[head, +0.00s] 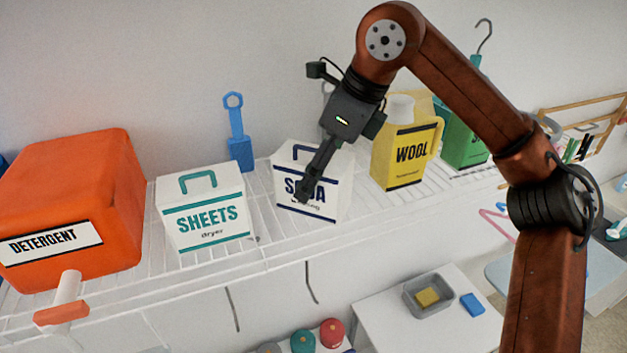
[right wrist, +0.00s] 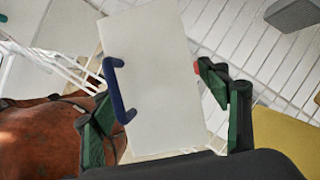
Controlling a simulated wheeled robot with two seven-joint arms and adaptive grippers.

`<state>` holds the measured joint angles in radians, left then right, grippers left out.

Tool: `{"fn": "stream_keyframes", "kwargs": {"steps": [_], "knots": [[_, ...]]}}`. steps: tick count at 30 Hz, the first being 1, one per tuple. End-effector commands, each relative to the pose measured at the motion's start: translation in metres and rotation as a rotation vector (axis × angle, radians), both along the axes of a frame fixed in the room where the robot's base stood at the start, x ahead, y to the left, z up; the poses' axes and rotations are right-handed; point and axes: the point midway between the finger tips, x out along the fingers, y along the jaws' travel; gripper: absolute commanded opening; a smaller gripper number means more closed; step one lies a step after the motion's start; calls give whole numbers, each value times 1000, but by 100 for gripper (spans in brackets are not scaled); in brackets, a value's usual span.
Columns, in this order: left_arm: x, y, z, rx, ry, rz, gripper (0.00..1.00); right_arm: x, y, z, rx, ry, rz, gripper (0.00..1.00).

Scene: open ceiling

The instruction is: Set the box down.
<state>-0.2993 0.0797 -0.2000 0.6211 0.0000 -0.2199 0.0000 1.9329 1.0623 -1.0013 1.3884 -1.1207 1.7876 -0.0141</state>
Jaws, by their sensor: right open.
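A white soda box (head: 320,208) with a dark blue handle and dark blue lettering stands upright on the white wire shelf (head: 262,238). My right gripper (head: 305,188) is at the box, with a finger hanging in front of its face in the head view. In the right wrist view the white box (right wrist: 155,65) lies between the spread fingers of the gripper (right wrist: 165,105). Its blue handle (right wrist: 117,90) is beside the left finger. The jaws are open, and I cannot tell whether a finger touches the box. My left gripper is not in view.
A white sheets box (head: 205,210) and an orange detergent container (head: 85,190) stand to the left. A yellow wool jug (head: 400,170) and a green container (head: 465,145) stand to the right. A blue brush-like tool (head: 237,135) is behind. Below is a white table (head: 385,320) with a grey tray.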

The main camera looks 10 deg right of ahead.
Motion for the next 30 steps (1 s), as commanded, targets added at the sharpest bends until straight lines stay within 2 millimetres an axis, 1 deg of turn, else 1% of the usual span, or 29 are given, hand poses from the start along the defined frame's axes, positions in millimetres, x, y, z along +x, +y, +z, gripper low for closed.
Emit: {"fn": "stream_keyframes", "kwargs": {"steps": [1,9,12,15,20,30], "knots": [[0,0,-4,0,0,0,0,-2,-3,9,2,-2,0,69],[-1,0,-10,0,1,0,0,-15,-20,62,2,-2,0,69],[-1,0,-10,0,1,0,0,-18,-26,77,2,-1,-1,69],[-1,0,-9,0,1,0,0,-20,-29,87,0,0,0,69],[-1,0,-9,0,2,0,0,-22,-32,93,0,0,0,69],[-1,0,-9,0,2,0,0,-22,-32,93,0,0,0,69]]}}
